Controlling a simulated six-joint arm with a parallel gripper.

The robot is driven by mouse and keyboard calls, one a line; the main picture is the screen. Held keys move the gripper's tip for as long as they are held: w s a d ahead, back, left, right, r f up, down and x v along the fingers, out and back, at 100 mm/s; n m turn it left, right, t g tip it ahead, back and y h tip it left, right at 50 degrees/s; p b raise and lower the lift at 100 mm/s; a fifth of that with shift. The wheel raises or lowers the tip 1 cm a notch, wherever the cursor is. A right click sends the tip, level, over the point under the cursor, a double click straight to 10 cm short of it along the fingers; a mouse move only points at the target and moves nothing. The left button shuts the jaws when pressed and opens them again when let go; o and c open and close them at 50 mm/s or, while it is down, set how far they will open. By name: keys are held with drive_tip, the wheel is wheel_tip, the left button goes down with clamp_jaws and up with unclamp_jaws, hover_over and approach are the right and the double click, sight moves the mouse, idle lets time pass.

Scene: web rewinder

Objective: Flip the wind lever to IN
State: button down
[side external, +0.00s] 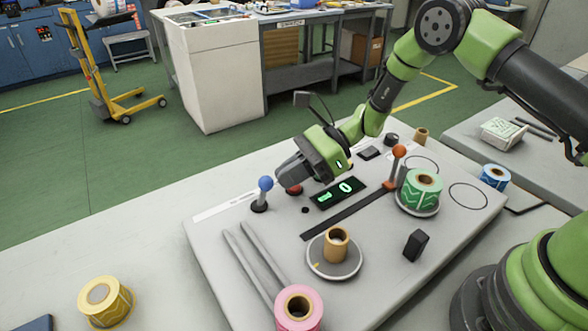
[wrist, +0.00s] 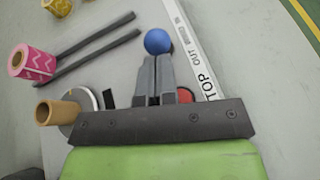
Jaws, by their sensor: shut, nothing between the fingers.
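A lever with a blue ball knob (side external: 265,184) stands on the left part of the grey machine panel, beside a printed white label strip (side external: 226,207). My gripper (side external: 281,176) is shut and empty, with its fingertips just right of the blue knob. In the wrist view the blue knob (wrist: 158,41) lies right at the tips of my gripper (wrist: 155,60). I cannot tell whether they touch. The lever's shaft is hidden behind the fingers in the wrist view.
A red button (side external: 294,189) sits under my gripper, beside a green-lit display (side external: 338,192). An orange-knobbed lever (side external: 398,152) stands by a green roll (side external: 422,187). A cardboard core (side external: 336,245) sits on a spindle plate. Two grey rods (side external: 250,265) and a pink roll (side external: 298,308) are nearer.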

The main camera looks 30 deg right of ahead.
sight(266, 180)
drive_tip(key=shift+a+r+h, duration=0.15)
drive_tip(key=shift+r+h, duration=0.05)
drive_tip(key=shift+h, duration=0.2)
drive_tip(key=shift+a+r+h, duration=0.1)
drive_tip(key=shift+a+h, duration=0.05)
drive_tip(key=shift+h, duration=0.15)
drive_tip(key=shift+a+r+h, duration=0.35)
drive_tip(key=shift+a+h, duration=0.05)
drive_tip(key=shift+h, duration=0.2)
drive_tip(key=a+h, duration=0.1)
drive_tip(key=r+h, duration=0.1)
drive_tip(key=h, duration=0.1)
drive_tip(key=shift+a+n+g, duration=0.3)
drive_tip(key=shift+a, duration=0.1)
drive_tip(key=shift+d+f, duration=0.1)
drive_tip(key=shift+r, duration=0.8)
